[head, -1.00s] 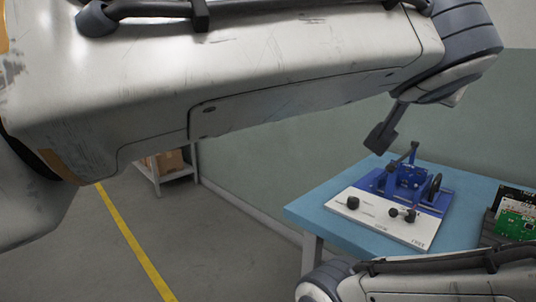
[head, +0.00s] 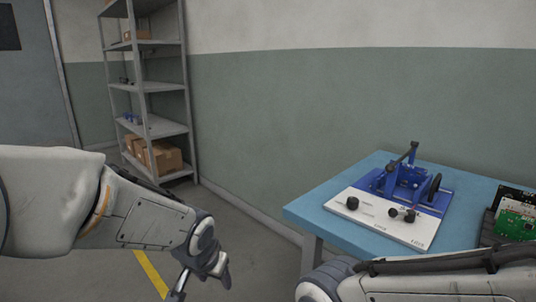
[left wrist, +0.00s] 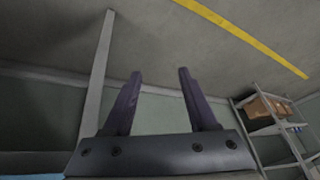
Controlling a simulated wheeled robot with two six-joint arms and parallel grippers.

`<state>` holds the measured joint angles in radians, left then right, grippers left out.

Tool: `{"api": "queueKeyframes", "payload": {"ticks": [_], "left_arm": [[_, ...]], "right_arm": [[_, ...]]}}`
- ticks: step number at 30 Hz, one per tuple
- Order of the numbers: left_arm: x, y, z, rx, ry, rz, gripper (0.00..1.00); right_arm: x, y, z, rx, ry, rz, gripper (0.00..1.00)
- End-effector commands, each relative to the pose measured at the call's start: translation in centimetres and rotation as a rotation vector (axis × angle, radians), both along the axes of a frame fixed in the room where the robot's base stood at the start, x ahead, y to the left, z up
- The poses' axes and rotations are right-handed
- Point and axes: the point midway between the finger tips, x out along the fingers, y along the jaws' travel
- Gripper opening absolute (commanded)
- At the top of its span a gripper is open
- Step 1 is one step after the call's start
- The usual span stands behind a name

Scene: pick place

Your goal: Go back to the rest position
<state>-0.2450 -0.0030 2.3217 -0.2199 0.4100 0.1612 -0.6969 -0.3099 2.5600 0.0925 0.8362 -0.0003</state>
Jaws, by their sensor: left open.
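My left arm comes in from the left in the head view, and its hand hangs low over the floor, left of the table. Its gripper (left wrist: 158,98) shows in the left wrist view with two dark fingers apart and nothing between them. In the head view the fingers are hard to make out. Part of my right arm shows at the bottom right of the head view; its gripper is out of frame.
A blue table (head: 301,213) stands at the right. It bears a white board (head: 375,228) with a blue fixture (head: 404,184) and a rack of circuit boards (head: 516,219). A grey shelf (head: 147,86) with cardboard boxes (head: 163,157) stands against the wall. Open floor lies between.

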Motion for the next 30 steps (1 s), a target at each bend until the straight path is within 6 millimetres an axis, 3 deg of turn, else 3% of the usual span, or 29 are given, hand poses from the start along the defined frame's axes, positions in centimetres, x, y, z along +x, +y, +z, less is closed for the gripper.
{"api": "queueKeyframes", "payload": {"ticks": [1, 6, 15, 23, 30], "left_arm": [[-1.0, 1.3, -1.1, -0.007, 0.031, 0.037, 0.59], [-3.9, 4.2, -3.8, -0.033, 0.109, 0.132, 0.59], [-8.4, 7.2, -6.8, -0.075, 0.206, 0.266, 0.59], [-9.8, 3.1, -5.7, -0.065, 0.235, 0.131, 0.59], [-12.5, -0.8, -4.7, -0.051, 0.282, -0.015, 0.59]], "right_arm": [[0.0, 0.0, 0.0, 0.0, 0.0, 0.0, 0.25], [0.0, 0.0, 0.0, 0.0, 0.0, 0.0, 0.25], [0.0, 0.0, 0.0, 0.0, 0.0, 0.0, 0.25], [0.0, 0.0, -0.3, 0.0, 0.0, 0.0, 0.25], [0.0, 0.0, -0.6, 0.0, 0.0, 0.0, 0.25]]}}
